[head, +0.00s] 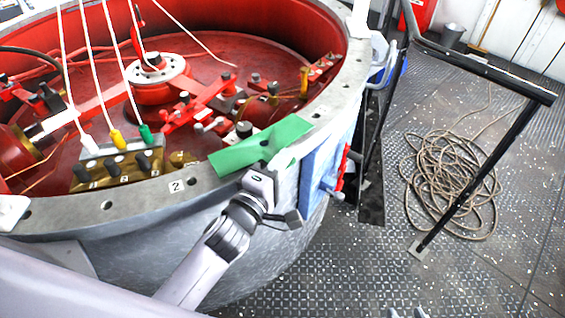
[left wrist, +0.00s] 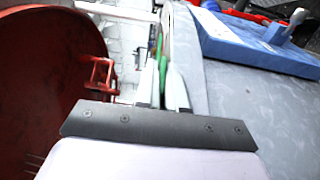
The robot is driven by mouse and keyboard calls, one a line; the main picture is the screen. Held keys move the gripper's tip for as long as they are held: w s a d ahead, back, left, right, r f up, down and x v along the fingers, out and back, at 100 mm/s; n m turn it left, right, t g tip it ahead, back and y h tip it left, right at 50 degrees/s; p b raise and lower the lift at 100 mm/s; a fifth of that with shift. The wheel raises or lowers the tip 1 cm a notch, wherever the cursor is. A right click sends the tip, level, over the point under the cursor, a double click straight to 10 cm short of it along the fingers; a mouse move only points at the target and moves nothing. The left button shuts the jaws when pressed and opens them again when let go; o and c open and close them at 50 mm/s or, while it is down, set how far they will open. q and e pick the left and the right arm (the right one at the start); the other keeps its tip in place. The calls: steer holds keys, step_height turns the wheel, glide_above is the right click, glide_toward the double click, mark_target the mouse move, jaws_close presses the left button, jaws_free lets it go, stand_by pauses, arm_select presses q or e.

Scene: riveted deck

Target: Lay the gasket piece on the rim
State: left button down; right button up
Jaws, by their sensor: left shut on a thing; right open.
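The green gasket piece (head: 285,131) is a flat strip with a dark hole or mark near its middle. It lies across the front right of the grey rim (head: 140,194) in the head view, and I cannot tell whether it touches the rim. My left gripper (head: 260,172) is shut on the gasket piece at its near edge. In the left wrist view the fingers (left wrist: 161,85) are close together, with a thin green edge (left wrist: 159,45) of the piece between them. My right gripper (head: 407,313) shows only its fingertips at the bottom edge, apart and empty.
The red drum interior holds a brass block (head: 120,170) with white, yellow and green plugs. A blue panel (head: 318,165) with a red handle hangs on the drum's outer wall. A black railing (head: 480,70) and a coiled rope (head: 450,180) are at right.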

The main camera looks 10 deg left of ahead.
arm_select(q)
steer(key=shift+f+b, duration=0.5)
steer(key=shift+f, duration=0.05)
steer(key=c, duration=1.2)
jaws_free()
steer(key=shift+r, duration=0.15)
